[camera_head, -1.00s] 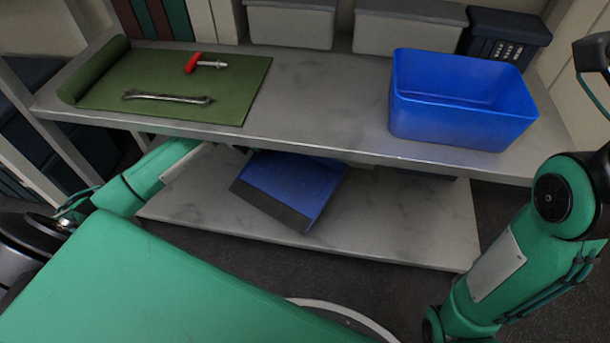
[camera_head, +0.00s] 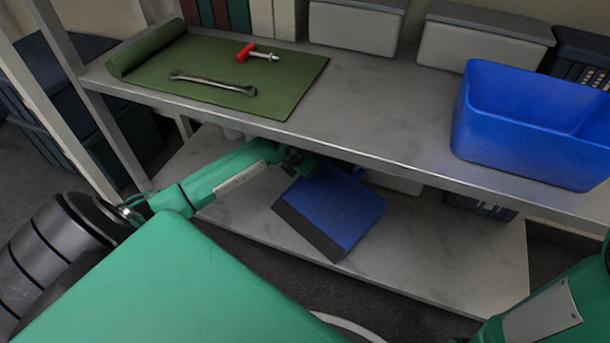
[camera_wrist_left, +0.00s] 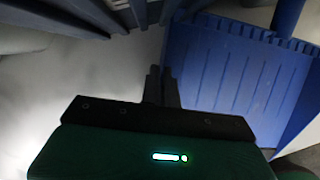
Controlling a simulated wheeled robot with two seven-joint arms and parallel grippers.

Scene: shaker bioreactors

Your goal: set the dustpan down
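The blue dustpan (camera_head: 335,205) rests on the lower shelf (camera_head: 440,245), its dark lip toward the front. It also fills the right side of the left wrist view (camera_wrist_left: 235,75). My left gripper (camera_head: 297,160) reaches under the upper shelf, at the dustpan's back left corner. In the left wrist view its fingers (camera_wrist_left: 162,85) are close together beside the dustpan's left edge, with nothing visible between them. Whether they touch that edge I cannot tell. My right gripper is out of view; only part of that arm shows at the lower right.
The upper shelf (camera_head: 370,135) overhangs the dustpan closely. On it lie a green mat (camera_head: 215,75) with a wrench (camera_head: 212,83) and a red-handled tool (camera_head: 257,53), and a blue bin (camera_head: 530,125). Grey boxes (camera_head: 480,45) stand behind. The lower shelf's right part is free.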

